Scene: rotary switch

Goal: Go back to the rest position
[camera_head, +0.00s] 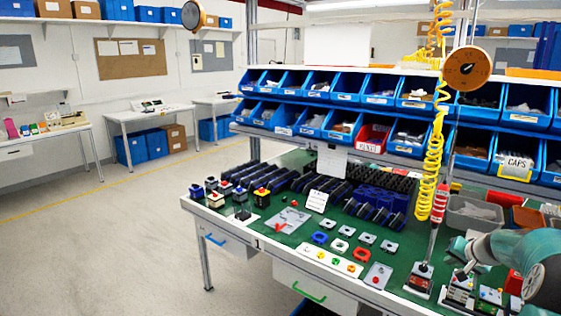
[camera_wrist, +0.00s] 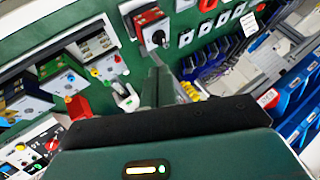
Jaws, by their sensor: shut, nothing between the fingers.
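My gripper (camera_head: 463,272) is at the right of the head view, low over the front right of the green bench. Its fingers (camera_wrist: 158,78) are shut and empty in the wrist view. A red-and-grey switch box with a dark knob (camera_wrist: 155,36) lies just beyond the fingertips in the wrist view, apart from them as far as I can tell. It seems to be the box (camera_head: 420,279) left of my gripper in the head view. My arm hides part of the bench at the right.
Other switch boxes (camera_wrist: 60,78) with coloured knobs stand left of my fingers in the wrist view. A yellow coiled hose (camera_head: 431,165) hangs close to my gripper. Blue bins (camera_head: 412,96) line the bench's back. Open floor (camera_head: 110,250) lies left of the bench.

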